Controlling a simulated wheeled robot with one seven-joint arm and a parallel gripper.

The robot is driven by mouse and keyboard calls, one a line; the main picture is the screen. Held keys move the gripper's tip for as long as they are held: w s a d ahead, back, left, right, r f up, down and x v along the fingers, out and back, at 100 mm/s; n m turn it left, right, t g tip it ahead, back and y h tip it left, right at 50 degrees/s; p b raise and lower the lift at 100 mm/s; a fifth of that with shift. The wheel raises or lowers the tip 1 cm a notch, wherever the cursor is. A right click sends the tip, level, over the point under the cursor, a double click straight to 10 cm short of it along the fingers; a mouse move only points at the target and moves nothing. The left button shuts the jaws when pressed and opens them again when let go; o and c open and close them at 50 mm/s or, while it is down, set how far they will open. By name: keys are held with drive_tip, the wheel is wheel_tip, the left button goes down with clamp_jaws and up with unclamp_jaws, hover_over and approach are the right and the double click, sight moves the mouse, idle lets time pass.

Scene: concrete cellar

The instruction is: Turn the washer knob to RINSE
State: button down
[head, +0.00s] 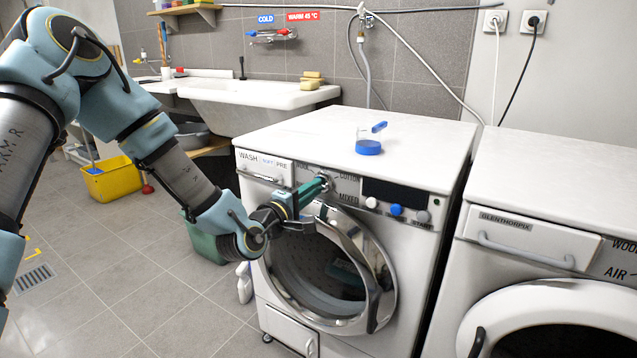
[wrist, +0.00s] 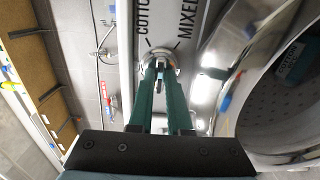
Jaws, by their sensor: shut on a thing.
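The washer (head: 400,255) stands in the middle of the head view, with a dark display on its panel. Its round silver knob (head: 327,180) sits left of that display. My gripper (head: 321,186) reaches it from the left, its green fingers shut on the knob. In the wrist view, the fingers (wrist: 158,76) close around the silver knob (wrist: 158,55). The words COTTON and MIXED show beside the knob, and part of another label is hidden by the fingers. I cannot read RINSE, and I cannot tell where the knob points. The round door below is shut.
A second machine (head: 560,240) stands close on the right. Buttons (head: 396,210) sit below the display. A sink (head: 250,95) is behind, and a yellow bucket (head: 110,183) is on the floor at left.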

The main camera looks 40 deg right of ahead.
idle(0.3)
drive_tip(key=shift+n+p, duration=0.7)
drive_tip(key=shift+n, duration=1.7)
drive_tip(key=shift+n, duration=0.6)
drive_tip(key=c, duration=0.7)
unclamp_jaws()
drive_tip(key=shift+p+v, duration=0.3)
drive_tip(key=shift+v, duration=3.2)
